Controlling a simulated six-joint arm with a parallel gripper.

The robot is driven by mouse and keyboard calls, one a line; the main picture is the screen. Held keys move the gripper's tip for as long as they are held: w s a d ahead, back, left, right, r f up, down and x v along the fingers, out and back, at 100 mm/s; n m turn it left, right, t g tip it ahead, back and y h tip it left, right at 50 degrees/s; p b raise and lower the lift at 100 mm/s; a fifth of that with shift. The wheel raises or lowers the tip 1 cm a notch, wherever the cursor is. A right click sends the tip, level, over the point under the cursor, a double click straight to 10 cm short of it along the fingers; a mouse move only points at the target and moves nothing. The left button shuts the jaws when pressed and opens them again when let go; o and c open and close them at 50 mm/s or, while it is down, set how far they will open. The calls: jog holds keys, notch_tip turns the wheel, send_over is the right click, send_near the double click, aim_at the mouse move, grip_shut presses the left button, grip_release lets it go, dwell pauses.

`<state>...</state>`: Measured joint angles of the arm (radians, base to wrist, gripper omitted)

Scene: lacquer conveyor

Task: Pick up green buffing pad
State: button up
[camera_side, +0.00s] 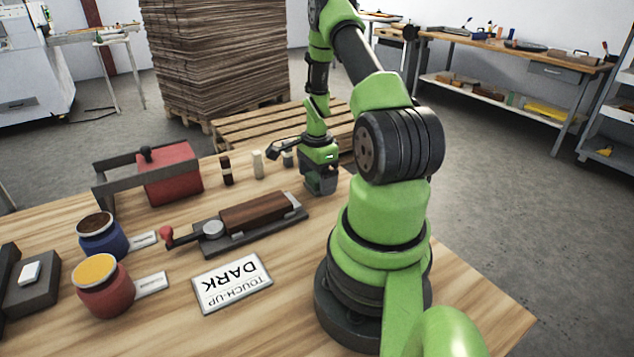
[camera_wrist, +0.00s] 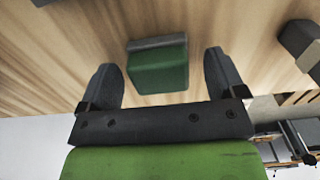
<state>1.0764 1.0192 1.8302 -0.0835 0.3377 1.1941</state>
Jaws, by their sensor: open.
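The green buffing pad (camera_wrist: 158,72) is a small green block with a grey strip along its far edge, resting on the wooden table. It shows clearly in the wrist view. In the side view I cannot make it out for certain; my gripper hides that spot. My gripper (camera_wrist: 160,64) is open, with one dark finger to the left of the pad and the other to the right. A gap shows between each finger and the pad. In the side view my gripper (camera_side: 321,184) is low over the table's far edge, pointing down.
A dark holder with a wooden block (camera_side: 260,213) and a red-knobbed lever lies in front of my gripper. Several small sticks (camera_side: 257,164) stand left of it.

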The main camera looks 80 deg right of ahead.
aim_at(317, 175)
jog(key=shift+f, duration=0.1)
jog(key=shift+c, duration=0.2)
jog(key=c, duration=1)
jog(key=shift+c, duration=0.2)
notch_tip(317, 175, up, 10)
jog(key=shift+r, duration=0.1)
